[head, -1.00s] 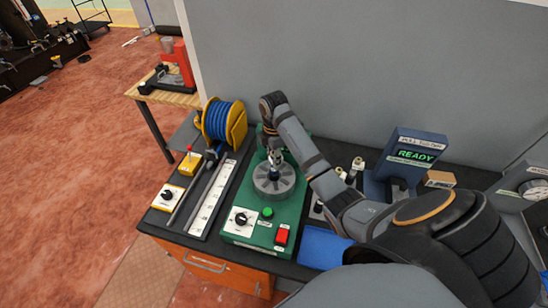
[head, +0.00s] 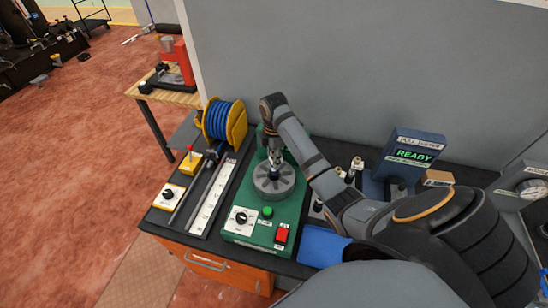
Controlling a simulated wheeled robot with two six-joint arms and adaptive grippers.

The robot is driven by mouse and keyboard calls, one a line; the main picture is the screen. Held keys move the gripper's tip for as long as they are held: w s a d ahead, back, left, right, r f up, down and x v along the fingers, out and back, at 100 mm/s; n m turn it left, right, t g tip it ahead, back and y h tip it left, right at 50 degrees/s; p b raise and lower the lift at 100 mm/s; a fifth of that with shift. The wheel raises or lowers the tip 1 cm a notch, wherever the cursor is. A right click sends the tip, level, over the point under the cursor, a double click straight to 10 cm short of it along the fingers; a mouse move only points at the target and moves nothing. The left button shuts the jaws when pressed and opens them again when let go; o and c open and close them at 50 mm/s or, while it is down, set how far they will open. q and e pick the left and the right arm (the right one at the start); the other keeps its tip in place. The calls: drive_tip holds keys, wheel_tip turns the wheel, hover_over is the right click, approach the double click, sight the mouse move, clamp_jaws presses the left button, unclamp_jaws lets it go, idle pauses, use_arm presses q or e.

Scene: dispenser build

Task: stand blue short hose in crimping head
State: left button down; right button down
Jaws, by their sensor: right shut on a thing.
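The crimping head (head: 272,191) is a round grey segmented ring on the green crimping machine (head: 248,203). My right gripper (head: 274,164) points down just above its centre. It is shut on a small dark blue piece, the blue short hose (head: 274,175), which looks upright at the middle of the head. The hose is tiny here and mostly hidden by the fingers, so I cannot tell how deep it sits in the opening. My left gripper is not in view.
A yellow reel with blue hose (head: 222,121) stands at the back left, beside a white measuring strip (head: 213,198). Several small fittings (head: 356,166) stand right of my right arm. A READY display (head: 414,155) and a blue tray (head: 322,247) are farther right.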

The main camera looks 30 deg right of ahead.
drive_tip(key=shift+f, duration=0.55)
drive_tip(key=c, duration=1.4)
unclamp_jaws()
